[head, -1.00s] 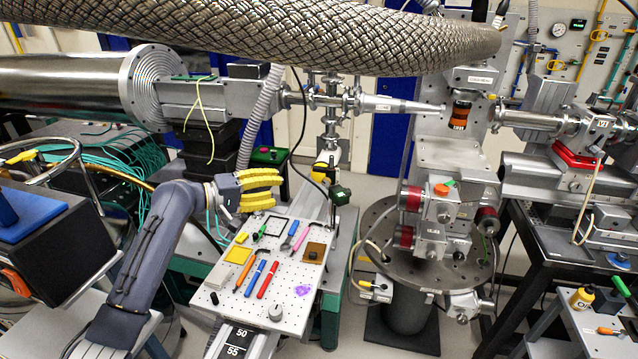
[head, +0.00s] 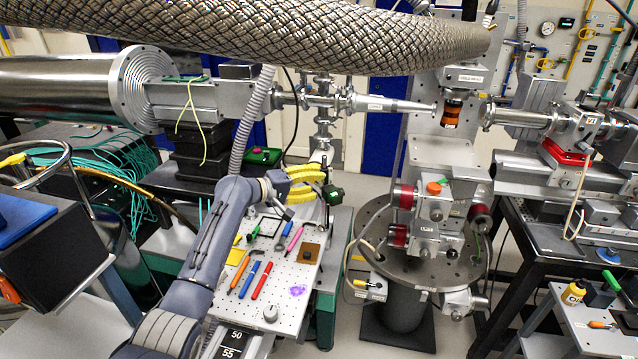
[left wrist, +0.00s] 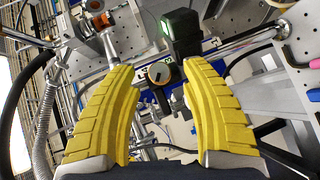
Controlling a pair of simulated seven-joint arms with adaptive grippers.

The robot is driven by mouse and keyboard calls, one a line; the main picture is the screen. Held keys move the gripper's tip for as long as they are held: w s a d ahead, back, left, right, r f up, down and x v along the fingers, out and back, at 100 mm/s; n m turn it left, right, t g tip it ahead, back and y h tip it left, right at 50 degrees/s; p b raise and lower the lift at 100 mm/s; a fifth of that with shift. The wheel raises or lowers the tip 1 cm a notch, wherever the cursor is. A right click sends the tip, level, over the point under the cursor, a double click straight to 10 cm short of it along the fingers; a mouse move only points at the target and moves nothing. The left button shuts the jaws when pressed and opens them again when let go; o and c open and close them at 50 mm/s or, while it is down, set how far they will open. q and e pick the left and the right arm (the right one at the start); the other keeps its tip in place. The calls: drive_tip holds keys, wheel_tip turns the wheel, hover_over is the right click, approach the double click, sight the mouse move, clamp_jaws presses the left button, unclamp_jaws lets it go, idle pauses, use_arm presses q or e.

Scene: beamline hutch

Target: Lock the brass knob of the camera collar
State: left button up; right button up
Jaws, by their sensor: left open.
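My left gripper (head: 314,184) is open and empty, its yellow fingers pointing right beside a dark green-and-black device (head: 333,194) at the far end of the pegboard. In the left wrist view, the left gripper (left wrist: 160,70) frames a small round dark part with a brass-coloured rim (left wrist: 158,72), which looks like the knob and lies beyond the fingertips, apart from them. The dark device with a green face (left wrist: 179,32) is just above right of it. The collar itself is hard to make out. My right gripper is not in view.
A thick braided hose (head: 330,38) crosses overhead. The beam pipe (head: 390,104) runs behind, and a round stage (head: 385,225) with instruments stands to the right.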

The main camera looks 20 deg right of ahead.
use_arm(q)
drive_tip(key=shift+x, duration=1.05)
drive_tip(key=shift+c, duration=0.6)
clamp_jaws()
